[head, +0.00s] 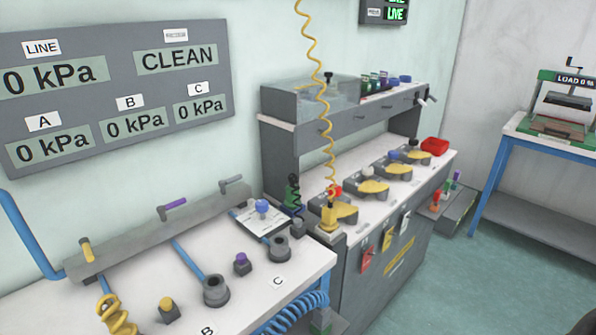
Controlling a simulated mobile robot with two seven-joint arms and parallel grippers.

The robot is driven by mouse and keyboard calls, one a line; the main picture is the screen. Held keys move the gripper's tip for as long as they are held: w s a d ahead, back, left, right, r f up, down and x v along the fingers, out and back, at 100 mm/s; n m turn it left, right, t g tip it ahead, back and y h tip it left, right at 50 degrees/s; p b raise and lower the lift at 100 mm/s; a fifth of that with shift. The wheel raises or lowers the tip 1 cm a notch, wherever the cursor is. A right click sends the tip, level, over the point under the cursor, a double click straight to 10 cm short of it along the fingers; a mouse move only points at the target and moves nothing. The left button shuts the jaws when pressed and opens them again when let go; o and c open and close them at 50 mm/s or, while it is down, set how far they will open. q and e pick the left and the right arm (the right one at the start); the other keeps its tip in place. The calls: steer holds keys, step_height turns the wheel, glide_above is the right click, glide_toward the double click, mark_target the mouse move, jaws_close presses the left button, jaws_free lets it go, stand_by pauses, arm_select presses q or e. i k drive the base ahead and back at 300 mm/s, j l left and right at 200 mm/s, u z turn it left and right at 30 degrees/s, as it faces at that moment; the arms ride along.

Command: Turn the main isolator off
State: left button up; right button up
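I cannot tell for sure which part is the main isolator; no part in view carries that name legibly. A grey manifold bar (150,235) on the left bench has a yellow lever (87,250), a purple lever (172,207) and a grey lever (231,183). A blue pipe (27,240) comes down the wall to the bar's left end. A dark panel (384,11) at the top, cut by the frame edge, shows LIVE in green. Neither of my grippers is in view.
The wall display (113,84) reads LINE 0 kPa, CLEAN, and A, B, C 0 kPa. A yellow coiled hose (318,80) hangs over the grey workstation (385,250).

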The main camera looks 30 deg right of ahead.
mark_target(344, 210)
steer(key=i+l+u, duration=0.15)
steer(key=l, duration=0.55)
steer(key=i+l+u, duration=0.15)
steer(key=l, duration=0.55)
steer(key=l+u, duration=0.15)
steer(key=l, duration=0.55)
